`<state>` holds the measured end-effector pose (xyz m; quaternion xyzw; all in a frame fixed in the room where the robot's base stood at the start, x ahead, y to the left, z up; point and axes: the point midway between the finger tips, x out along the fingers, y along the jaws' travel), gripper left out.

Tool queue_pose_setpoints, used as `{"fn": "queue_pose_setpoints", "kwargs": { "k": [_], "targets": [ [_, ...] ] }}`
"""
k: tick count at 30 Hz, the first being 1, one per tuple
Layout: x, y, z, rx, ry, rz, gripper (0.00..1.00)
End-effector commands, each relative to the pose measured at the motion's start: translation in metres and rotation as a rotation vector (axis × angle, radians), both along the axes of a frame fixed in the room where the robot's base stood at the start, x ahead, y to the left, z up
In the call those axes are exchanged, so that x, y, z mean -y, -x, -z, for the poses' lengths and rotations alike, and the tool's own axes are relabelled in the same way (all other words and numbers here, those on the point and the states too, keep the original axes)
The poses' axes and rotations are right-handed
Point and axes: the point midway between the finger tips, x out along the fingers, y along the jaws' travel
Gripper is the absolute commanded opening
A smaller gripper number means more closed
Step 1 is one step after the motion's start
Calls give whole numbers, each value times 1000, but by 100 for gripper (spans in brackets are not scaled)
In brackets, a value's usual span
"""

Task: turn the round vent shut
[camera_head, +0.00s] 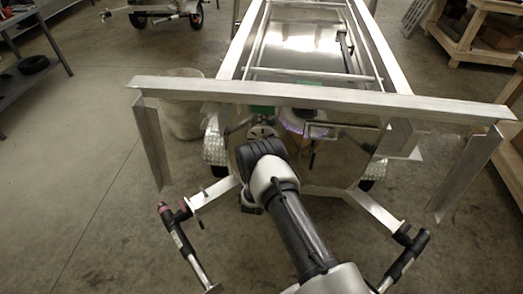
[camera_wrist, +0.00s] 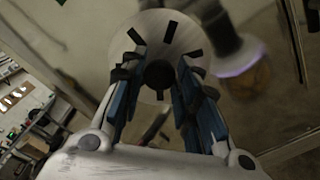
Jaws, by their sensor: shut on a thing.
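The round vent (camera_wrist: 178,28) is a pale disc with dark radial slots and a dark round centre, at the top middle of the wrist view. In the head view a small pale part of the vent (camera_head: 262,131) shows just beyond my wrist, on the trailer's front panel. My gripper (camera_wrist: 159,73) has its two blue-sided fingers at the vent's middle, one on each side of the dark centre, shut on the vent. The lower part of the disc is hidden by the fingers. In the head view my wrist hides the fingers.
A purple-lit round fitting (camera_wrist: 240,58) sits right of the vent. The trailer's aluminium crossbar (camera_head: 320,96) spans above my arm, with hanging uprights at both ends. A pale bucket (camera_head: 182,115) stands at left. Open floor (camera_head: 80,180) lies to the left.

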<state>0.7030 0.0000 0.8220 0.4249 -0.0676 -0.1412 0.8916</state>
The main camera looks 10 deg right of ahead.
Motion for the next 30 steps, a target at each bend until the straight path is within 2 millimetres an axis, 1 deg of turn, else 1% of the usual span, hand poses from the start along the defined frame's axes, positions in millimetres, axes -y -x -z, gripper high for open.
{"fn": "queue_pose_setpoints", "kwargs": {
  "k": [4, 9, 26, 27, 30],
  "targets": [
    [0, 0, 1, 24, -74, 0, 5],
    [0, 0, 1, 41, -128, -1, 5],
    [0, 0, 0, 51, -157, 0, 5],
    [0, 0, 0, 51, -157, 0, 30],
    [0, 0, 0, 51, -157, 0, 37]
  ]
}}
